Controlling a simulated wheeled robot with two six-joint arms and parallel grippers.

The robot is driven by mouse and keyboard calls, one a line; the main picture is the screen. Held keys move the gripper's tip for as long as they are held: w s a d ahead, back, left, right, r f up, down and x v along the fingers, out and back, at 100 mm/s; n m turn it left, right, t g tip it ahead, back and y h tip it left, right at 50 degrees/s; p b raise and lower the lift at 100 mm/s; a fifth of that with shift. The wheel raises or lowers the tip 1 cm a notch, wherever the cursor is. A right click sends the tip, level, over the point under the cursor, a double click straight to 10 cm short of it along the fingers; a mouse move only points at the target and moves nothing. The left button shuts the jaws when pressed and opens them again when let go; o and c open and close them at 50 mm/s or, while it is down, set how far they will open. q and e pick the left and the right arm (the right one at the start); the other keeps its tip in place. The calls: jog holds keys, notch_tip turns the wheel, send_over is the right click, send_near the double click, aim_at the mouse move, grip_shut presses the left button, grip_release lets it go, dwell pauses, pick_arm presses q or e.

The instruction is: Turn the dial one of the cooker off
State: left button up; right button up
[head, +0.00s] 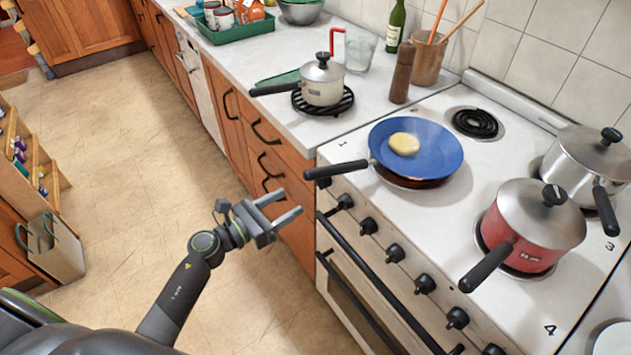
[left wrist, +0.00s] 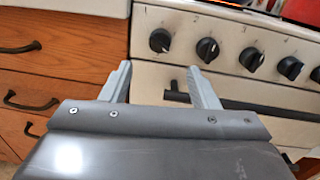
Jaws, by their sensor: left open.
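The white cooker (head: 450,110) has a row of black dials along its front panel. The leftmost dial (head: 345,201) sits below the printed 1 on the hob; it also shows in the left wrist view (left wrist: 160,40). My right gripper is not in view.
The oven handle (head: 375,280) runs below the dials. The pan's handle (head: 336,169) juts past the hob's front edge above them. A red pot (head: 525,240) and a steel pot (head: 580,160) stand to the right. Wooden drawers (head: 290,185) adjoin the cooker.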

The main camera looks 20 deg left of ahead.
aim_at(322, 182)
pick_arm(q)
jog(key=p+x, duration=0.1)
jog(key=x, duration=0.8)
jog(key=shift+w+d, duration=0.2)
jog(key=c, duration=1)
jog(key=shift+o, duration=0.2)
